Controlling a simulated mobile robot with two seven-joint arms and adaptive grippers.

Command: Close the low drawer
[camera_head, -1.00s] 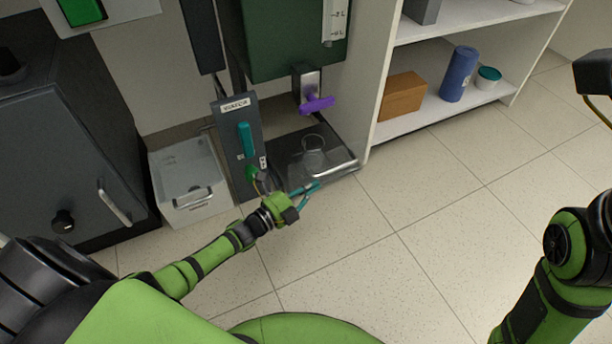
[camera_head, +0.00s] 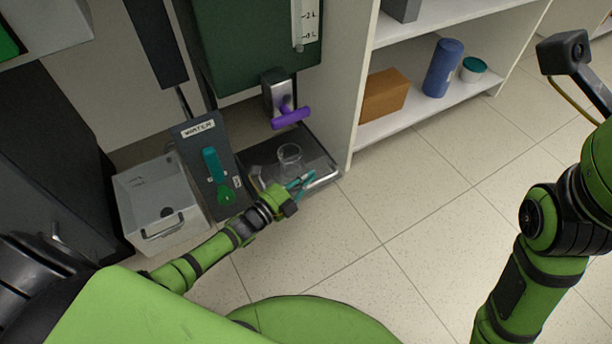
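A pale, see-through open-topped drawer (camera_head: 124,190) with a bar handle (camera_head: 163,228) on its front stands out low at the left, near the floor.
The dark tray (camera_head: 322,172) holds a clear beaker (camera_head: 290,156) below a purple-handled tap (camera_head: 291,118). A shelf unit (camera_head: 425,112) holds a brown box, a blue cylinder and a tub. The tiled floor in front is clear.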

